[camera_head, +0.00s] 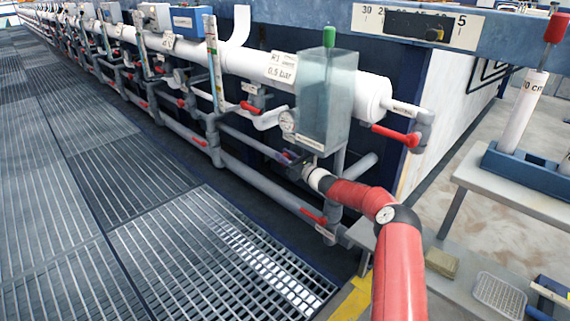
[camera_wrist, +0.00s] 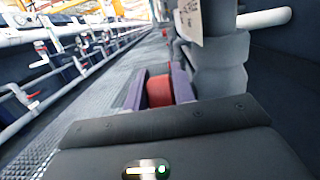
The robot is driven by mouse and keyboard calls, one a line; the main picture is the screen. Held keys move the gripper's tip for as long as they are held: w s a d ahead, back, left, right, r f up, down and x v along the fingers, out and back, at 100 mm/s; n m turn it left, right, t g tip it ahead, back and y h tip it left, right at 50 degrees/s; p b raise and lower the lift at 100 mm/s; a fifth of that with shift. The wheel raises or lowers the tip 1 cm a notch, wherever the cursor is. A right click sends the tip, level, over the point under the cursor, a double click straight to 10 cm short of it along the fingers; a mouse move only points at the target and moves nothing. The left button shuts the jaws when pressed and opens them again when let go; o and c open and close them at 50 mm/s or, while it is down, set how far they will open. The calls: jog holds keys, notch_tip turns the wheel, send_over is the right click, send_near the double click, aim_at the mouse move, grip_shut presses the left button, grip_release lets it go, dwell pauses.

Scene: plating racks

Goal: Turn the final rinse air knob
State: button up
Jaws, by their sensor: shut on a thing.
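My gripper (camera_wrist: 158,90) has its two purple fingers on either side of a red knob (camera_wrist: 160,92) and is shut on it. The knob sits beside a grey vertical pipe fitting (camera_wrist: 220,65). A white tag (camera_wrist: 188,20) hangs above it, its writing too blurred to read. In the head view my red arm reaches from the lower right to the pipework below a clear tank (camera_head: 327,105). My gripper (camera_head: 290,158) is small there, and the knob between its fingers is hard to make out. I cannot tell how far the knob is turned.
A large white pipe (camera_head: 235,62) runs along the line, with several red-handled valves and grey pipes below it. Another red handle (camera_head: 395,135) sticks out right of the tank. A grating walkway (camera_head: 110,200) is clear at left. A grey bench (camera_head: 510,190) stands at right.

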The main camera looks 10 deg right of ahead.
jog(key=shift+f+t+y+b, duration=0.2)
jog(key=shift+t+y+b, duration=0.15)
jog(key=shift+b, duration=0.25)
jog(key=shift+s+r, duration=0.1)
jog(key=shift+r, duration=0.15)
jog(key=o, duration=0.7)
